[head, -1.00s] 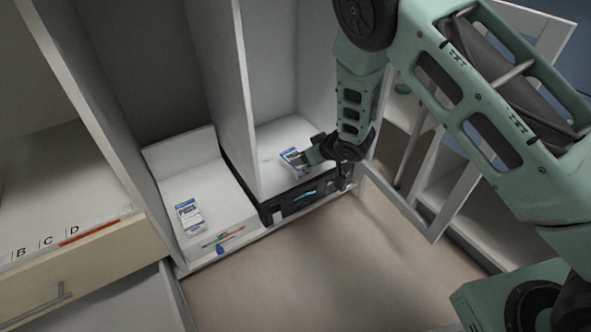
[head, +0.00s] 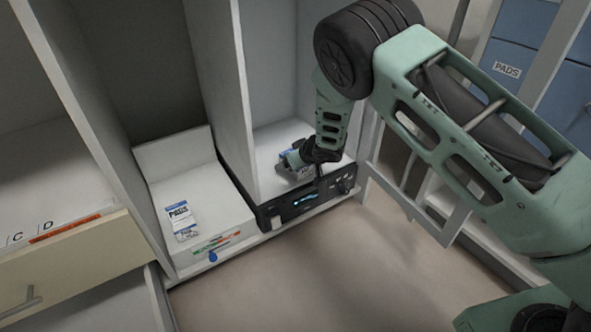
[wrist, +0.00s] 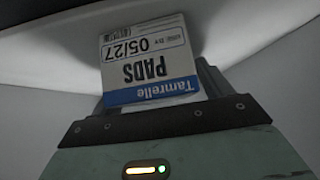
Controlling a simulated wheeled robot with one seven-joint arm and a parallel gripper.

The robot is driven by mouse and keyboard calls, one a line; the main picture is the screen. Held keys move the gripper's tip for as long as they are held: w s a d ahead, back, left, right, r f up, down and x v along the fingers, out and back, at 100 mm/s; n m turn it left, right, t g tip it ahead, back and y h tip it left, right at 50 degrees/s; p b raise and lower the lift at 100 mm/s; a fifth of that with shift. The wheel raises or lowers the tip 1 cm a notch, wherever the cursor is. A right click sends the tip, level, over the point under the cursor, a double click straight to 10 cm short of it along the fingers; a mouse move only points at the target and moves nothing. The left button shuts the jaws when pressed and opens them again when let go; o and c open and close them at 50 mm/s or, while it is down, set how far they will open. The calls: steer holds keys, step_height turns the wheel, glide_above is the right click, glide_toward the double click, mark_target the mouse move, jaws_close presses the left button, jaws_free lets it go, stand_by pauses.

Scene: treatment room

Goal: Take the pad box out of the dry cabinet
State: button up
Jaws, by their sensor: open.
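A white and blue pad box (head: 290,160) is on the white floor of the dry cabinet (head: 305,200), the compartment above a black panel with a lit display. In the wrist view the pad box (wrist: 147,62) shows its label upside down, reading "Tamrelle PADS 05/27". My gripper (head: 297,160) is inside the compartment at the box and covers part of it in the head view. Its jaws are open, with the box in front of the palm. A grey finger shows at the box's right side in the wrist view; contact cannot be told.
A divider wall (head: 226,80) separates the two. A framed door (head: 420,205) stands open at the right. The floor in front (head: 300,285) is clear.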

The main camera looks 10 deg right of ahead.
steer(key=c, duration=1.1)
